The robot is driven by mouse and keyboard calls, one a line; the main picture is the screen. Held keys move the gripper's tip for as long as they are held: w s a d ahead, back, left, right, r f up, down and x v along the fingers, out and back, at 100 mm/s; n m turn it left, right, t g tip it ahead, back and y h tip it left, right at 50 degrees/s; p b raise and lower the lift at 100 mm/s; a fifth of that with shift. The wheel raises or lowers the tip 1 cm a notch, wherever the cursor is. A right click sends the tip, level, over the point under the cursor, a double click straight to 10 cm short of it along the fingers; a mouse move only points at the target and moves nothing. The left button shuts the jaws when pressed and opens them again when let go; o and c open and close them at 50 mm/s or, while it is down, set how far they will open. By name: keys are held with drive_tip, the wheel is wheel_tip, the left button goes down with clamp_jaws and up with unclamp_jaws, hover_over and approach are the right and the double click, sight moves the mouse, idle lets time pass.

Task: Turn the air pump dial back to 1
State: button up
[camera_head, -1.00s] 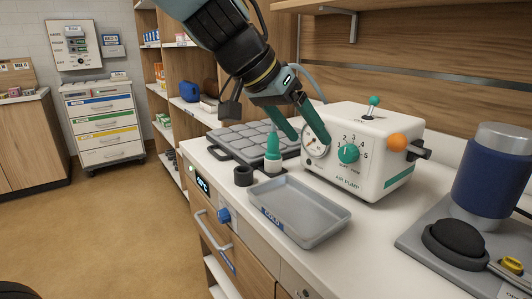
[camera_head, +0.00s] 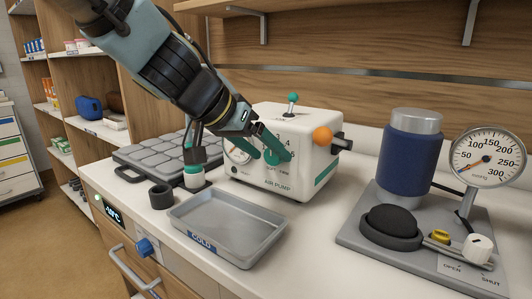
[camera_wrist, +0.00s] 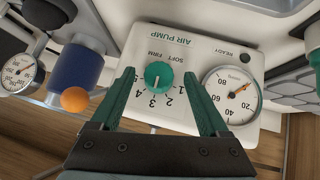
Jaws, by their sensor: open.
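The white air pump (camera_head: 252,185) stands on the counter, its front facing my side. Its green dial (camera_head: 279,155) is on the front panel; in the wrist view the dial (camera_wrist: 158,75) has a pale mark pointing about at 3 on the printed scale. My gripper (camera_head: 270,148) is open at the pump's front. Part of the dial scale is hidden by a finger in the head view.
A pressure gauge (camera_wrist: 232,92) sits beside the dial on the pump. An orange ball knob (camera_head: 322,136) sticks out at its right. A grey COLD tray (camera_head: 225,225) lies in front. A blue cylinder (camera_head: 407,155) and black bulb (camera_head: 391,222) stand to the right.

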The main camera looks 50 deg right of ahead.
drive_tip(key=shift+s+d+f, duration=0.1)
drive_tip(key=shift+d+f, duration=0.1)
drive_tip(key=shift+c, duration=0.3)
clamp_jaws()
idle(0.3)
